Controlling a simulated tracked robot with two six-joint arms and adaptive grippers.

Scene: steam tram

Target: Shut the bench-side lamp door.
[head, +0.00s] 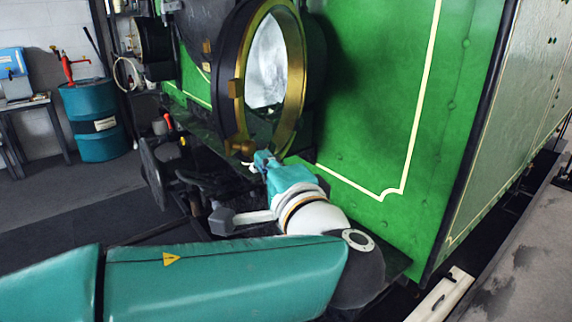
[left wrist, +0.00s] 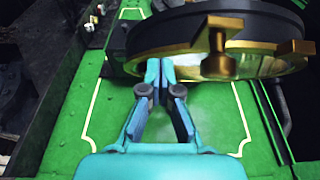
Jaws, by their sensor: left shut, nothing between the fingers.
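The large round lamp door (head: 237,88) has a dark rim, a brass ring and brass fittings, and stands at the front of the green tram body. Pale glass (head: 266,65) shows inside the ring. I cannot tell exactly how far the door stands open. My left gripper (head: 262,160) is at the ring's lower edge, with its fingers together and nothing between them. In the left wrist view, the fingertips (left wrist: 153,72) are at the brass edge of the lamp door (left wrist: 185,38), left of a brass knob (left wrist: 219,66); contact is unclear. My right gripper is not in view.
The green tram side (head: 390,90) stands close to the right of the lamp. A second dark lamp (head: 152,40) is farther back. A teal drum (head: 94,120) and a bench (head: 30,102) with a blue box (head: 12,64) stand at the left. Open floor lies before them.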

